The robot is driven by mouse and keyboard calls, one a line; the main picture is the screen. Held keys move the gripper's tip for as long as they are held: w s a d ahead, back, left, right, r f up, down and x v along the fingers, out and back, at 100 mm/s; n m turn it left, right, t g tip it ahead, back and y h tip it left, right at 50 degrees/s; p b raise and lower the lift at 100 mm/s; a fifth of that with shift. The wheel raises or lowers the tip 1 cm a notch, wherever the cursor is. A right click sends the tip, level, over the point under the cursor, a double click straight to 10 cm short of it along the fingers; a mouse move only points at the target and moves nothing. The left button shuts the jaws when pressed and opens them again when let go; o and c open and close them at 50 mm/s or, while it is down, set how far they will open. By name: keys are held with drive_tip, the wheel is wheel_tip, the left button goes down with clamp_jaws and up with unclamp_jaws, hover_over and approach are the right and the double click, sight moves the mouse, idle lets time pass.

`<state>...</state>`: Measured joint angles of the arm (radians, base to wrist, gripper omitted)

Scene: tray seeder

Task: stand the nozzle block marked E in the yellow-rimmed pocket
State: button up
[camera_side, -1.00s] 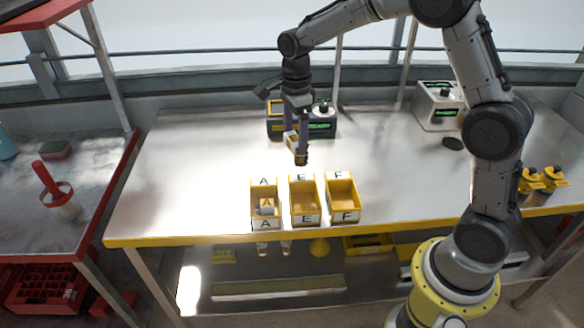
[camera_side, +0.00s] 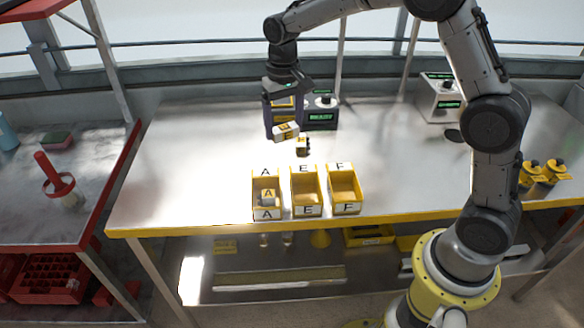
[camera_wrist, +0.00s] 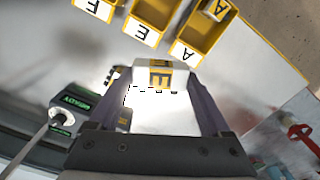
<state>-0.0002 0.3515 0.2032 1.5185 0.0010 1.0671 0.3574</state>
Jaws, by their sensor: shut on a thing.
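My gripper (camera_side: 284,124) is above the steel table behind the bins, shut on a white block with a yellow band. The wrist view shows this nozzle block (camera_wrist: 154,76) marked E, gripped between both fingers and apart from the bins. It looks tilted in the side view (camera_side: 286,132). The yellow bin marked E (camera_side: 306,208) is the middle one of three and looks empty. The bin marked A (camera_side: 267,213) on its left holds a block marked A (camera_side: 268,195). The bin marked F (camera_side: 347,208) on its right looks empty.
Another small dark and yellow block (camera_side: 302,147) stands on the table behind the E bin. A dark device with a green display (camera_side: 320,116) stands behind it. Table to the left is clear.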

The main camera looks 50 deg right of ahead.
drive_tip(key=shift+n, duration=0.3)
idle(0.4)
drive_tip(key=shift+s+f, duration=0.15)
drive_tip(key=shift+f, duration=0.2)
drive_tip(key=s+d+m, duration=0.6)
drive_tip(key=s+d, duration=1.2)
drive_tip(key=d, duration=0.3)
hover_over(366, 140)
drive_tip(key=f, duration=0.9)
drive_tip(key=shift+s+a+f, duration=0.1)
drive_tip(key=shift+s+a, duration=0.1)
drive_tip(key=shift+s, duration=0.1)
drive_tip(key=shift+w+d+f, duration=0.3)
drive_tip(key=shift+w+f, duration=0.1)
drive_tip(key=shift+f, duration=1.65)
drive_tip(key=shift+f, duration=0.15)
